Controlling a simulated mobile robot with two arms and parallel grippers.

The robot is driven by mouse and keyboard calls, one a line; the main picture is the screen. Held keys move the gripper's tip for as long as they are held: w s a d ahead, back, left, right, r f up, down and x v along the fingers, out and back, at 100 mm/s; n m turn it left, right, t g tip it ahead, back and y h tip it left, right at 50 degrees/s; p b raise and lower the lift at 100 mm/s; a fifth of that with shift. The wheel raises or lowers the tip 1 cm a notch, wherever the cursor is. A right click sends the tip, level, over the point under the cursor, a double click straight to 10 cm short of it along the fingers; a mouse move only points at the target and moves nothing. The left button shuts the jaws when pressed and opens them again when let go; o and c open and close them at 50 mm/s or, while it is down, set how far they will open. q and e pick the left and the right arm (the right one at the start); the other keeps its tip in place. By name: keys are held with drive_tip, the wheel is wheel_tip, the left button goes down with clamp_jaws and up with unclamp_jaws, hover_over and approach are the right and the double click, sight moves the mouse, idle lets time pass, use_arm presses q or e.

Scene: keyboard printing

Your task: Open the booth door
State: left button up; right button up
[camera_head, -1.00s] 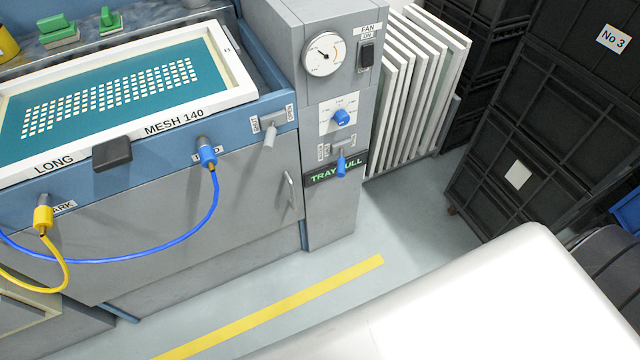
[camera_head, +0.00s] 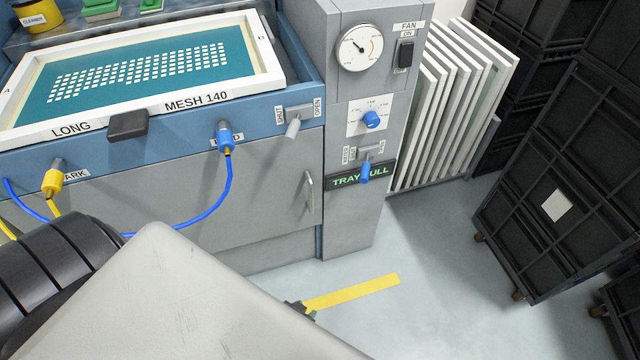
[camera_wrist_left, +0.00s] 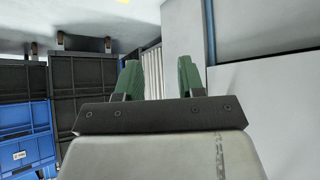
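The grey booth door (camera_head: 265,170) is closed in the front of the blue booth. Its upright bar handle (camera_head: 309,188) is near its right edge. Above it, a grey lever (camera_head: 293,127) hangs down between the SHUT and OPEN labels, nearer SHUT. My left arm covers the lower left of the head view, and only a bit of my left gripper (camera_head: 303,309) shows, low in front of the booth, apart from the handle. In the left wrist view its two green fingers (camera_wrist_left: 159,80) are spread with nothing between them. My right gripper is not in view.
A grey column (camera_head: 350,225) with a gauge, knob and blue TRAY lever (camera_head: 366,173) stands right of the door. Blue (camera_head: 231,180) and yellow hoses hang in front of the booth. White rack panels (camera_head: 450,110) and black crates (camera_head: 545,170) stand right. Floor between is clear.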

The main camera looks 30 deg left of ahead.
use_arm(q)
drive_tip(key=w+r+t+b, duration=0.1)
drive_tip(key=w+r+t, duration=0.15)
drive_tip(key=w, duration=0.25)
drive_tip(key=n+t+y+b, duration=0.4)
drive_tip(key=t+y+b, duration=0.1)
drive_tip(key=t, duration=0.1)
approach(310, 194)
drive_tip(key=b+x, duration=0.1)
drive_tip(key=x, duration=0.4)
drive_tip(key=shift+w+f, duration=0.1)
drive_tip(key=shift+w, duration=0.15)
drive_tip(key=b+x, duration=0.1)
drive_tip(key=x, duration=0.3)
drive_tip(key=shift+w+a, duration=0.2)
drive_tip(key=shift+w, duration=0.4)
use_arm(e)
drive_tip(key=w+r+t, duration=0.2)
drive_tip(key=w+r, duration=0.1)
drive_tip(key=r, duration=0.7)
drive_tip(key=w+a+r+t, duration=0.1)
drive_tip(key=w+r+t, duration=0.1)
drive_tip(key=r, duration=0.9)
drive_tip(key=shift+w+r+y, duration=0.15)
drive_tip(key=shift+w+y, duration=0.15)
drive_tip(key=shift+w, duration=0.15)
use_arm(q)
drive_tip(key=shift+c, duration=0.5)
clamp_jaws()
